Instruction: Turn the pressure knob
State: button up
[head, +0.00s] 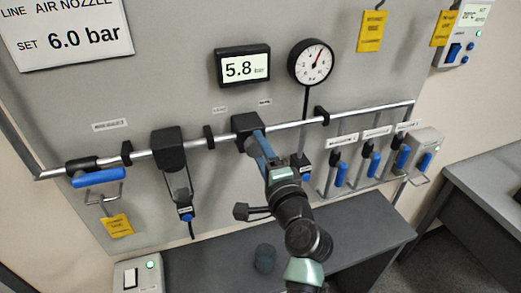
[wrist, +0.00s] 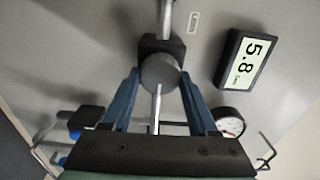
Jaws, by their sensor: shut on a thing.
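The pressure knob (wrist: 158,73) is a round dark grey knob on the front of a black regulator block (head: 246,123) on the pipe. My gripper (wrist: 159,80) has its two blue fingers on either side of the knob, shut on it. In the head view my gripper (head: 262,145) reaches the block from below right and hides the knob. The digital display (head: 243,67) reads 5.8 bar; it also shows in the wrist view (wrist: 243,60). The sign (head: 68,35) reads "AIR NOZZLE, SET 6.0 bar".
A round gauge (head: 311,62) stands above the pipe (head: 286,125). A blue-handled valve (head: 98,177) and a black filter unit (head: 167,147) lie left. Several blue-handled valves are right. A grey bench (head: 355,230) runs below, with a dark cup (head: 265,258) near my arm.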

jog(key=o, duration=1.4)
jog(key=shift+c, duration=0.2)
jog(key=b+v, duration=0.4)
jog(key=v, duration=0.9)
notch_tip(320, 180, up, 11)
jog(key=a+n+t+h, duration=0.1)
jog(key=a+n+t, duration=0.1)
jog(key=n, duration=0.3)
jog(key=s+a+r+n+t+h, duration=0.1)
jog(key=s+r+n+t, duration=0.1)
jog(key=r, duration=0.6)
jog(key=s+r+n+t+h+b, duration=0.1)
jog(key=s+r+n+t+h, duration=0.1)
jog(key=r, duration=0.6)
jog(key=s+a+r+n+t+h, duration=0.1)
jog(key=s+r+n+t, duration=0.3)
jog(key=s+r, duration=0.3)
jog(key=shift+a+r+n+h, duration=0.35)
jog(key=shift+r+n, duration=0.25)
jog(key=shift+n, duration=0.1)
